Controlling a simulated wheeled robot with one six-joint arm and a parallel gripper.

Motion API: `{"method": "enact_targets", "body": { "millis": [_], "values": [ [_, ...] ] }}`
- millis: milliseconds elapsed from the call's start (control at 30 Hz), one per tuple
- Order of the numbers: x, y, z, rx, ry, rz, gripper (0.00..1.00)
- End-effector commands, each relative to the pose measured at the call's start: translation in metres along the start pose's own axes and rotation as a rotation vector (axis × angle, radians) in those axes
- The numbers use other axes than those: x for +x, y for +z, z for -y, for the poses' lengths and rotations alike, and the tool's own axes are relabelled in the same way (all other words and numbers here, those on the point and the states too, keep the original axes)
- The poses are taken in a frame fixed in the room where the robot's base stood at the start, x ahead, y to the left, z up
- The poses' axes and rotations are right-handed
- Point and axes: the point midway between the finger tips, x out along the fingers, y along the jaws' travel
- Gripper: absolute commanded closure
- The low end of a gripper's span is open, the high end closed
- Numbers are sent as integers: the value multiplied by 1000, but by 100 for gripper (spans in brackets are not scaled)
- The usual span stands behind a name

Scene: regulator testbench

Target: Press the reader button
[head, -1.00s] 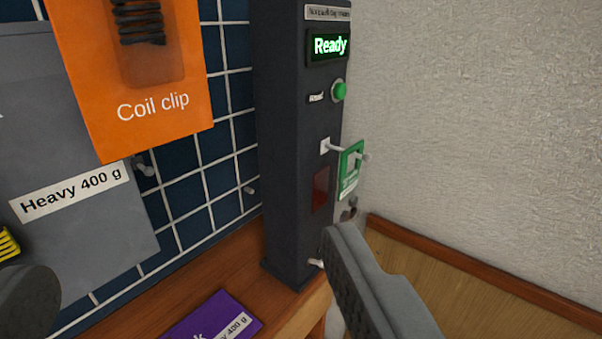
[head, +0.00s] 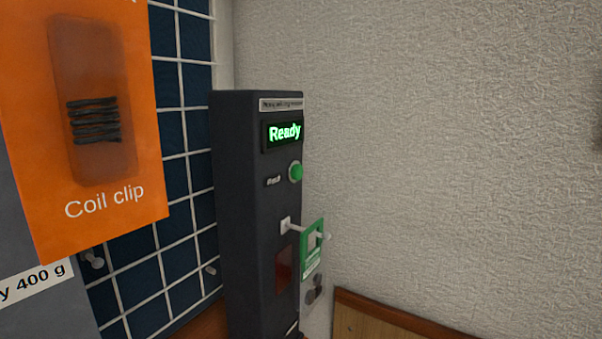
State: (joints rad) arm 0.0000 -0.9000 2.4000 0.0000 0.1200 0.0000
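The reader (head: 250,200) is a tall dark box standing in the corner by the wall. Its screen (head: 283,133) glows green with the word "Ready". A round green button (head: 296,172) sticks out below the screen, with a small label to its left. Nothing touches the button. A green and white card (head: 312,249) hangs on a white peg lower on the same face. A dark red window (head: 284,269) is left of the card. My gripper is out of view.
An orange "Coil clip" packet (head: 108,205) and a grey packet (head: 40,262) marked "400 g" hang at the left before a dark blue tiled grid panel (head: 170,130). The white textured wall (head: 460,150) fills the right. Space in front of the reader looks clear.

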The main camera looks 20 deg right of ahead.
Motion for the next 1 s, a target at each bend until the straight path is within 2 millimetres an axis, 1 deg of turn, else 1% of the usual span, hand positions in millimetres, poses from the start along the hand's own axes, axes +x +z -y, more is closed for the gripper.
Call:
{"method": "enact_targets", "body": {
  "millis": [33,167,200,267,300,400,1000],
  "values": [
    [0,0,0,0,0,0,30],
    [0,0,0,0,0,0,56],
    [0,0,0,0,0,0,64],
    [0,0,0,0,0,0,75],
    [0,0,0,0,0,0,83],
    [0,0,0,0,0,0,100],
    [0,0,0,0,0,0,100]
  ]
}}
